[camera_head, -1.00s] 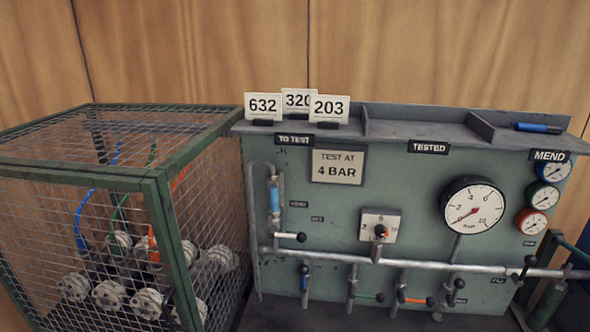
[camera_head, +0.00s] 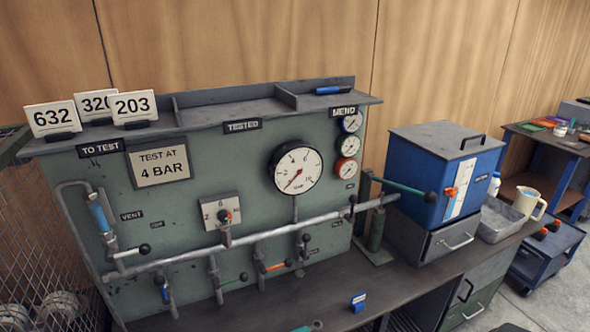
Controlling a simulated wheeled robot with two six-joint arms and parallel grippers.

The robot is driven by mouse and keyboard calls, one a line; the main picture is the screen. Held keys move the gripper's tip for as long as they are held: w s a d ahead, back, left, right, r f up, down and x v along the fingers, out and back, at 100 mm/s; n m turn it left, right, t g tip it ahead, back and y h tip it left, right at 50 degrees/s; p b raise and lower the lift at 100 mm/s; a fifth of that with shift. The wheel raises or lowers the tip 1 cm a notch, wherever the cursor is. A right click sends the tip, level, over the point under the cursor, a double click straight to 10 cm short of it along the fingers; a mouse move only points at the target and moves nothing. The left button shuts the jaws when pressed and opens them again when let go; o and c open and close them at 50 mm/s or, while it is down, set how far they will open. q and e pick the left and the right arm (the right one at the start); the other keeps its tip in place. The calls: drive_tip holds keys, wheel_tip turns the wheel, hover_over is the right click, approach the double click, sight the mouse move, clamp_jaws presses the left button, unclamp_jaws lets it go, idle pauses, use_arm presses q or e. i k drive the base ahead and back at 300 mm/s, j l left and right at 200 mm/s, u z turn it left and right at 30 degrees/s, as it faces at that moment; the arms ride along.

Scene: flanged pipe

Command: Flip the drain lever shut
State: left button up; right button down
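The green test panel (camera_head: 200,190) carries a silver pipe (camera_head: 185,257) with several small levers. I cannot read a drain label, so I cannot tell which lever is the drain lever. A blue lever (camera_head: 164,291), a green lever (camera_head: 234,280) and an orange lever (camera_head: 275,267) hang under the pipe. Black-knobbed levers also show near the pipe's right part (camera_head: 303,242) and near its right end (camera_head: 351,206). Neither of my grippers is in view.
A large gauge (camera_head: 296,170) and a dial (camera_head: 223,214) are on the panel. Number cards (camera_head: 52,117) stand on its shelf. A wire cage (camera_head: 30,240) is at left. A blue box (camera_head: 440,175) with a grey drawer stands at right. A small blue item (camera_head: 358,303) lies on the dark bench (camera_head: 400,285).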

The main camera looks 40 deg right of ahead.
sight(306, 238)
drive_tip(key=z, duration=1.25)
